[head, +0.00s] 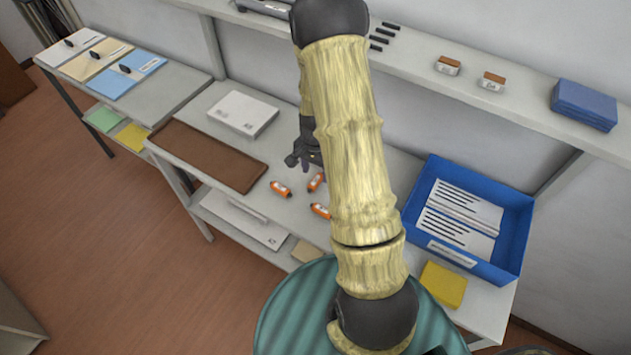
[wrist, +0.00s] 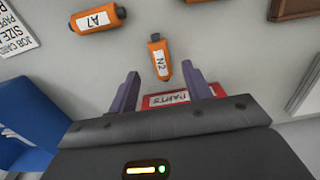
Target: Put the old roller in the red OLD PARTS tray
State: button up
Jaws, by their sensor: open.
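My gripper (head: 303,158) hangs over the grey bench in the head view, partly hidden by my own arm. In the wrist view its two fingers (wrist: 160,68) are apart with nothing held between them. A red tray (wrist: 168,99) with a white label, on which PARTS can be read, shows low between the fingers; most of it is hidden by my gripper. I cannot make out the tray in the head view. No roller can be clearly identified in either view.
Orange cartridges marked N2 (wrist: 159,57) and A7 (wrist: 97,20) lie near my gripper. A blue tray (head: 528,210) with papers stands at right. A brown tray or mat (head: 208,155) and white box (head: 242,113) are at left. A shelf (head: 490,95) runs along the back.

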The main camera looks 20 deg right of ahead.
aim_at(316, 180)
jog(key=shift+w+f+p, duration=0.15)
jog(key=shift+f+p, duration=0.2)
jog(key=shift+f, duration=1.8)
jog(key=shift+d, duration=0.1)
jog(key=c, duration=0.7)
grip_shut()
